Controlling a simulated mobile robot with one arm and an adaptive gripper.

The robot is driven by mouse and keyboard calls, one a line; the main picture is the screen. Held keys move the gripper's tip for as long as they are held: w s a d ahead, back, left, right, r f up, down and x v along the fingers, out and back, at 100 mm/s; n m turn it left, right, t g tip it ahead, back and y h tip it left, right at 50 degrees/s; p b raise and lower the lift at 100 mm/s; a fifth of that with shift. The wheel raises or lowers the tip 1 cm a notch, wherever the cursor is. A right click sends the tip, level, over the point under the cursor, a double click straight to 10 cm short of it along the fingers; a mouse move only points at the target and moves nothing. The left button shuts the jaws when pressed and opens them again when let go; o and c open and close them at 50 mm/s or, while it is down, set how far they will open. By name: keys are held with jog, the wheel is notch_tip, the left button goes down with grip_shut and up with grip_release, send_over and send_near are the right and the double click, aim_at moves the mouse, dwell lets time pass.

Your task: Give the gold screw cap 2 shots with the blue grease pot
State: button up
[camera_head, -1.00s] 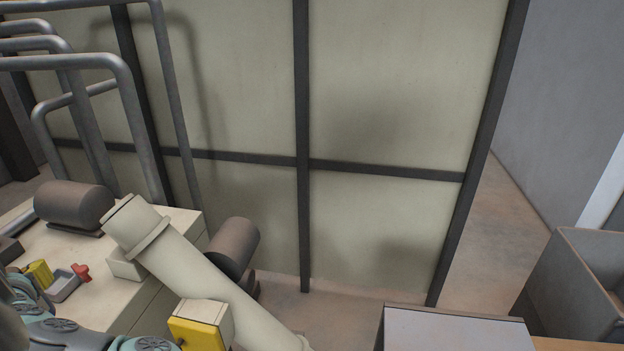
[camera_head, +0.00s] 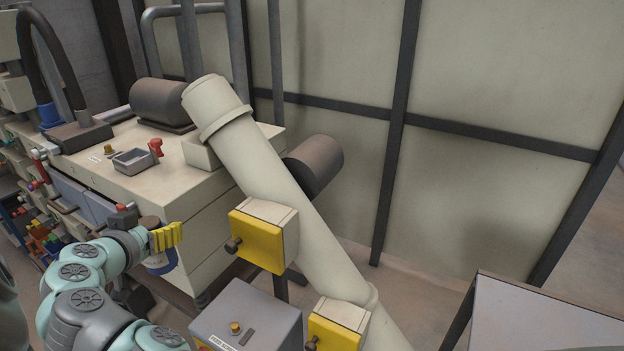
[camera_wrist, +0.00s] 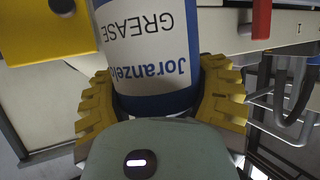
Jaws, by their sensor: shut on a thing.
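My gripper (camera_head: 165,237) is shut on the blue grease pot (camera_wrist: 150,45). In the wrist view its yellow fingers close around the pot, whose white label reads GREASE and whose lower band is blue. In the head view the pot (camera_head: 162,263) shows partly, below the fingers. A small gold cap (camera_head: 235,327) stands on the grey box at bottom centre, right of my gripper and apart from it. Another small gold piece (camera_head: 108,150) is on the cream cabinet top. I cannot tell for sure which is the screw cap. The pot's outlet is not visible.
The slanted cream tube (camera_head: 265,180) carries yellow-faced boxes (camera_head: 258,240) with dark knobs, close to my gripper's right. The cream cabinet (camera_head: 170,180) bears a grey tray (camera_head: 133,162) and red handle (camera_head: 155,147). A grey-topped table (camera_head: 540,320) is at right.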

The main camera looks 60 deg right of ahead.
jog(key=s+d+f+m+g+b, duration=0.2)
jog(key=s+f+b, duration=0.1)
jog(key=f+b, duration=0.2)
jog(key=s+d+f+m+g+h+b, duration=0.1)
jog(key=s+d+f+m+g+b, duration=0.1)
jog(key=f+b, duration=0.3)
jog(key=s+d+f+m+g+h+b, duration=0.1)
jog(key=s+d+f+m+g+b, duration=0.2)
jog(key=f, duration=0.7)
jog(key=shift+s+f+g+b, duration=0.4)
jog(key=shift+s+b, duration=0.65)
jog(key=shift+b, duration=0.35)
jog(key=shift+f+b, duration=0.75)
jog(key=shift+b, duration=0.35)
jog(key=shift+r, duration=0.9)
